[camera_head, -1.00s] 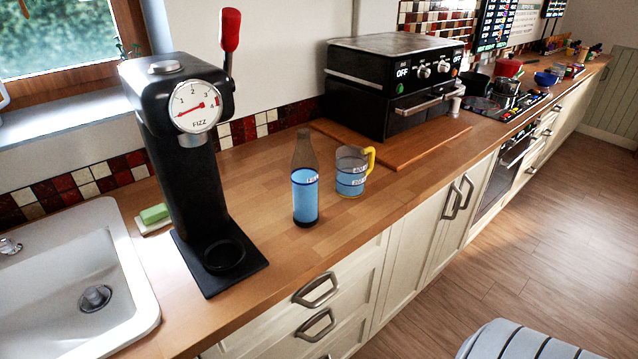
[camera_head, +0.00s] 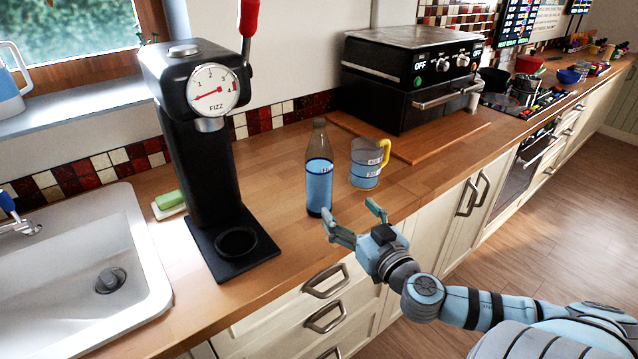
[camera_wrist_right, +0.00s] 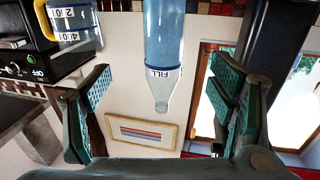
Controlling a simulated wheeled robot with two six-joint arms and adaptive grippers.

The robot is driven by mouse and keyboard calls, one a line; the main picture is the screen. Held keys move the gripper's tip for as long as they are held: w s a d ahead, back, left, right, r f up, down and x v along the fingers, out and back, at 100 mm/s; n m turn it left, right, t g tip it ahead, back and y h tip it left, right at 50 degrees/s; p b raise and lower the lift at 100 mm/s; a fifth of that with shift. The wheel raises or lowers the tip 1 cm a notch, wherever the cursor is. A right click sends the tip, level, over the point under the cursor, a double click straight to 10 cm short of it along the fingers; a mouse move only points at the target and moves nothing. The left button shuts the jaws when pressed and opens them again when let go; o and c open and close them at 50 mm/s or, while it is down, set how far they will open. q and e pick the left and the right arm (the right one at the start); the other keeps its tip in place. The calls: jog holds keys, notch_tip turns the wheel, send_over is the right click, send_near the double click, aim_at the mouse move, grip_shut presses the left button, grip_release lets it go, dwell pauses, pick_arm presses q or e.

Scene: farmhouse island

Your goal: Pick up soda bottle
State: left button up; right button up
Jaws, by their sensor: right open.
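The soda bottle (camera_head: 319,172) stands upright on the wooden counter, with blue liquid and a dark base. My right gripper (camera_head: 352,222) is open at the counter's front edge, in front of the bottle and a little to its right, with nothing between its fingers. In the right wrist view the picture is upside down; the bottle (camera_wrist_right: 163,55) shows beyond the gap between the open fingers (camera_wrist_right: 165,95), its neck pointing down in the picture. My left gripper is not in view.
A measuring jug (camera_head: 366,165) with a yellow handle stands close to the right of the bottle. The black fizz machine (camera_head: 201,150) stands to the left, beside the sink (camera_head: 140,228). An oven (camera_head: 410,75) is behind on a wooden board (camera_head: 440,140). Counter in front of the jug is clear.

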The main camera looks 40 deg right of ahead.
aim_at(325, 185)
jog(key=x, duration=0.9)
jog(key=b+x, duration=0.1)
jog(key=x, duration=0.3)
jog(key=shift+w+a+r, duration=0.1)
jog(key=shift+w+a, duration=0.1)
jog(key=shift+a, duration=0.1)
jog(key=shift+w, duration=0.4)
jog(key=shift+s, duration=0.1)
jog(key=c, duration=1.5)
notch_tip(325, 185, up, 20)
jog(key=p, duration=0.4)
jog(key=shift+d+p, duration=0.1)
jog(key=shift+p, duration=0.25)
